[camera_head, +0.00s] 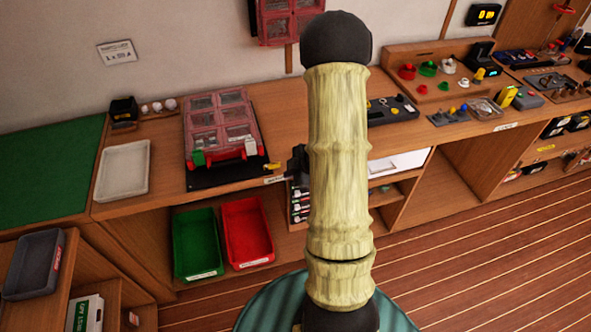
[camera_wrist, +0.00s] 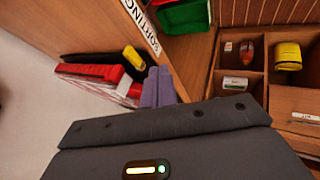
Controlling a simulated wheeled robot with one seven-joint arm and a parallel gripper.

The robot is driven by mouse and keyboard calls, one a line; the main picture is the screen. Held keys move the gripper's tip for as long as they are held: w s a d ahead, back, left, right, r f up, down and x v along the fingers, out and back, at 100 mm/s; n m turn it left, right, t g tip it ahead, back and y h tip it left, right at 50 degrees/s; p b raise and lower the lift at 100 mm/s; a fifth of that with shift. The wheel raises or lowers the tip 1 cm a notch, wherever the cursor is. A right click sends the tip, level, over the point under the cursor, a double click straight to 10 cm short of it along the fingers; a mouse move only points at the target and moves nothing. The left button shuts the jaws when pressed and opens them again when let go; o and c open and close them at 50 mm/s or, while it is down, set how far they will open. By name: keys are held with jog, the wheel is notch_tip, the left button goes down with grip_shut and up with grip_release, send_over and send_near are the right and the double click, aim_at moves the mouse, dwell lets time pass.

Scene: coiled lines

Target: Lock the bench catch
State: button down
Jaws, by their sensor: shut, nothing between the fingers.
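A red case with a clear lid (camera_head: 218,125) lies on a black mat on the bench, with a green latch (camera_head: 197,158) and a pale latch (camera_head: 250,146) at its front. A small yellow piece (camera_head: 272,167) sits at the mat's front right corner; it also shows in the wrist view (camera_wrist: 133,57). I cannot tell for sure which of these is the bench catch. My gripper (camera_wrist: 158,88) is shut and empty, its grey-purple fingers close to the yellow piece and the case's edge. In the head view my arm partly hides the gripper (camera_head: 298,165).
The bench front edge carries a label (camera_wrist: 142,22). Green (camera_head: 197,245) and red (camera_head: 246,232) bins stand on the shelf below. A white tray (camera_head: 122,170) lies left of the case. A control box (camera_head: 392,109) lies right of my arm.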

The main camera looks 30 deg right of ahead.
aim_at(272, 166)
jog(key=w+f, duration=0.1)
jog(key=w, duration=0.1)
jog(key=w+f+p, duration=0.1)
jog(key=w, duration=0.1)
jog(key=w+f+p, duration=0.1)
jog(key=w, duration=0.1)
jog(key=shift+w+f, duration=0.25)
jog(key=shift+f, duration=0.05)
jog(key=shift+d+n+p, duration=0.1)
jog(key=shift+n+p, duration=0.3)
jog(key=shift+p, duration=0.3)
